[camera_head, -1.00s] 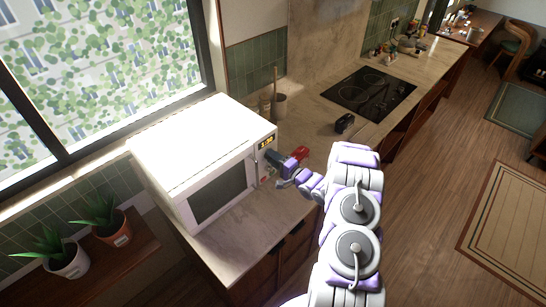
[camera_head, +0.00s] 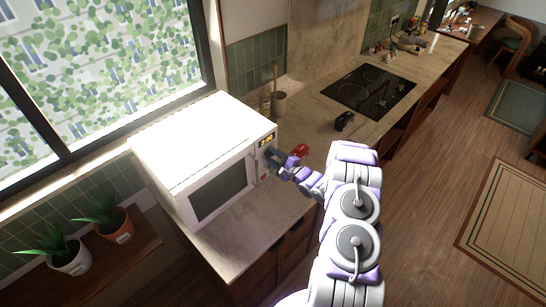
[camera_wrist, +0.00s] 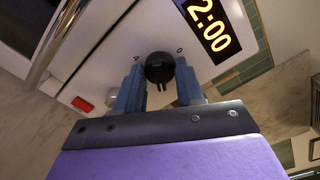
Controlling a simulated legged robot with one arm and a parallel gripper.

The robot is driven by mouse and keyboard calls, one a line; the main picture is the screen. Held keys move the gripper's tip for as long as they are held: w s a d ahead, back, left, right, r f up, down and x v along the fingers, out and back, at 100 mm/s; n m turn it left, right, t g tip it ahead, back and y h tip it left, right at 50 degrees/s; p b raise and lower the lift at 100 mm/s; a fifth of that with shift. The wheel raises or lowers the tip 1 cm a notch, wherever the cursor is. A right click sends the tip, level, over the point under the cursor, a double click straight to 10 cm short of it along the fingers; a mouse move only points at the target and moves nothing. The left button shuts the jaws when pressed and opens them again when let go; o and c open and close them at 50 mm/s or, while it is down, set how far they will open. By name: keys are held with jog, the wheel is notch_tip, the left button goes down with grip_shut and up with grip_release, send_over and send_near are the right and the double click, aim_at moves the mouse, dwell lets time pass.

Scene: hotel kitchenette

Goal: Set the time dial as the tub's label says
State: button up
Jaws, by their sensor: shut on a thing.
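The white microwave (camera_head: 208,150) stands on the counter, with a lit display (camera_head: 266,141) on its front. The display also shows in the wrist view (camera_wrist: 209,22) and reads 2:00, cut by the frame's top edge. The black time dial (camera_wrist: 160,68) sits on the panel. My gripper (camera_wrist: 159,78) is shut on it, one finger on each side. In the head view my gripper (camera_head: 273,157) is at the microwave's panel and hides the dial. A red thing (camera_head: 300,150) lies on the counter behind my gripper; I cannot tell whether it is the tub, and no label is readable.
A red button (camera_wrist: 82,104) and a grey knob (camera_wrist: 110,97) are also on the panel, close to the left finger. A black object (camera_head: 345,121) and a cooktop (camera_head: 369,90) are further along the counter. Potted plants (camera_head: 116,225) stand at lower left.

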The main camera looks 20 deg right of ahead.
jog(key=shift+d+f, duration=0.1)
jog(key=shift+f, duration=0.1)
jog(key=o, duration=1)
jog(key=shift+w+d, duration=0.1)
jog(key=shift+d, duration=0.15)
jog(key=shift+a, duration=0.1)
jog(key=b+v, duration=0.2)
jog(key=v, duration=1.5)
jog(key=shift+s, duration=0.2)
